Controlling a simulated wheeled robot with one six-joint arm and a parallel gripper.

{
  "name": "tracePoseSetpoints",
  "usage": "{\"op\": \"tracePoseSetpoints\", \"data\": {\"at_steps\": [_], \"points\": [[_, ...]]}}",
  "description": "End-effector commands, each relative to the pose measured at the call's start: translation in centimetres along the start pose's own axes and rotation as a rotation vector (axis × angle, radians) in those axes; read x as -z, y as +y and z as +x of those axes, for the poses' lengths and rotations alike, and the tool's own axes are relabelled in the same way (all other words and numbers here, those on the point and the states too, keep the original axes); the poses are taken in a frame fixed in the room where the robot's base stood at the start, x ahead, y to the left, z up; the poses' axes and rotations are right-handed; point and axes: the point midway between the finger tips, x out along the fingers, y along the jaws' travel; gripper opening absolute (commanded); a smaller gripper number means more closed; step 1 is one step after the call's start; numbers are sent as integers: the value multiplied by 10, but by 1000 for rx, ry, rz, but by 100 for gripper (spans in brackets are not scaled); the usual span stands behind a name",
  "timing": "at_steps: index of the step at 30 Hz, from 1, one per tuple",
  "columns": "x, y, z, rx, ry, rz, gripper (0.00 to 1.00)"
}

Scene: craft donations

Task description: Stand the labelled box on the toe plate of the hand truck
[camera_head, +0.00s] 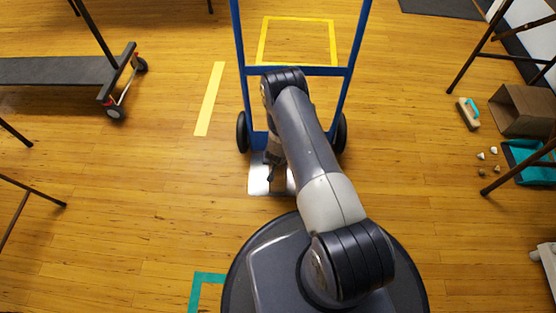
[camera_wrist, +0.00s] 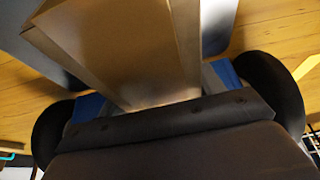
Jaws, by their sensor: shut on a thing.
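The blue hand truck (camera_head: 298,71) stands upright ahead of me, its silver toe plate (camera_head: 259,181) on the floor toward me. My gripper (camera_head: 272,162) points down over the toe plate, partly behind my arm. In the wrist view a brown cardboard box (camera_wrist: 125,45) extends from my gripper, which is shut on it. The toe plate (camera_wrist: 221,20) shows on both sides of the box. I see no label, and I cannot tell whether the box touches the plate.
Black wheels (camera_head: 242,132) flank the hand truck. A dark flat trolley (camera_head: 60,70) stands at the left. An open cardboard box (camera_head: 522,108), a brush (camera_head: 467,113) and a teal bin (camera_head: 530,162) lie at the right. Yellow tape (camera_head: 209,98) marks open floor.

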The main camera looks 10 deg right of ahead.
Motion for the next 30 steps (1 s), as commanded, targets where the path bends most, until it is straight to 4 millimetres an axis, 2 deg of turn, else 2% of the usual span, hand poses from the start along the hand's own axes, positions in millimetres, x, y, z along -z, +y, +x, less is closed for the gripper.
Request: {"op": "tracePoseSetpoints", "data": {"at_steps": [4, 5, 12, 23, 30], "points": [[-1, 0, 4, 0, 1, 0, 25], [-1, 0, 3, 0, 0, 0, 65], [-1, 0, 3, 0, 0, 0, 85], [1, 0, -2, 0, 0, 0, 85], [3, 0, -52, 0, 1, -2, 85]]}}
